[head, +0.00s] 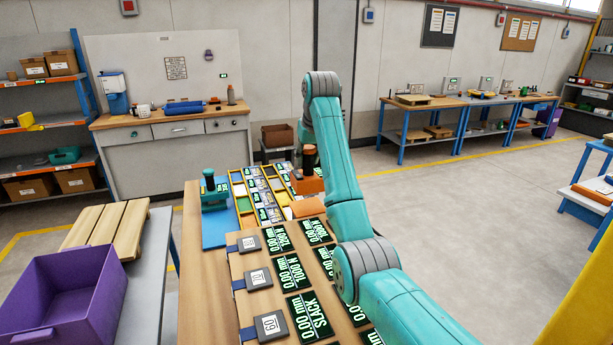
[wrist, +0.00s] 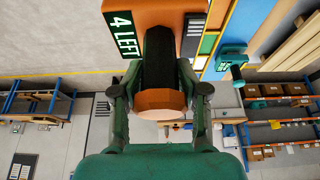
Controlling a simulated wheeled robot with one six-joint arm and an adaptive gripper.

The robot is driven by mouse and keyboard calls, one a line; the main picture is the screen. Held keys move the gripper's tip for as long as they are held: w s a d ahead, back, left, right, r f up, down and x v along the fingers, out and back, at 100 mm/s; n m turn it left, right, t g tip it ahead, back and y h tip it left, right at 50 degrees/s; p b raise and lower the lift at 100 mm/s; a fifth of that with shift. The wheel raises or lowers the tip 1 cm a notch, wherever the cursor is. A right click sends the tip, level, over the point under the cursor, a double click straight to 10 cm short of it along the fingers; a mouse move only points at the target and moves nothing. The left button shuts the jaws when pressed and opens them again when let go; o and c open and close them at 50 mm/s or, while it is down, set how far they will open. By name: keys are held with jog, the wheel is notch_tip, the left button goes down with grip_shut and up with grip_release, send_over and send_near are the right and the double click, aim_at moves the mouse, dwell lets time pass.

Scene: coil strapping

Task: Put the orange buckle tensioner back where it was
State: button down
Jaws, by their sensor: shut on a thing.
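The orange buckle tensioner has an orange body (head: 306,183) and a dark upright handle. It is at the far end of the bench, beside the compartmented tray (head: 240,203), partly behind my arm. In the wrist view its orange body (wrist: 155,14) carries a green "4 LEFT" label, and the dark handle ends in an orange cap. My gripper (wrist: 161,75) is shut on the handle, a finger on each side. In the head view my gripper is mostly hidden by my arm. I cannot tell whether the tensioner's underside touches the bench.
A teal tool (head: 214,192) stands on a blue mat (head: 216,230) left of the tray. Black display tiles (head: 309,316) and numbered grey blocks (head: 258,279) cover the near bench. A purple bin (head: 75,295) and a wooden pallet (head: 105,225) are at left. Open floor lies right.

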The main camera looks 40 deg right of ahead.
aim_at(307, 172)
jog(key=shift+a+f, duration=0.1)
jog(key=shift+f, duration=2.15)
jog(key=shift+f, duration=0.15)
jog(key=c, duration=0.6)
grip_release()
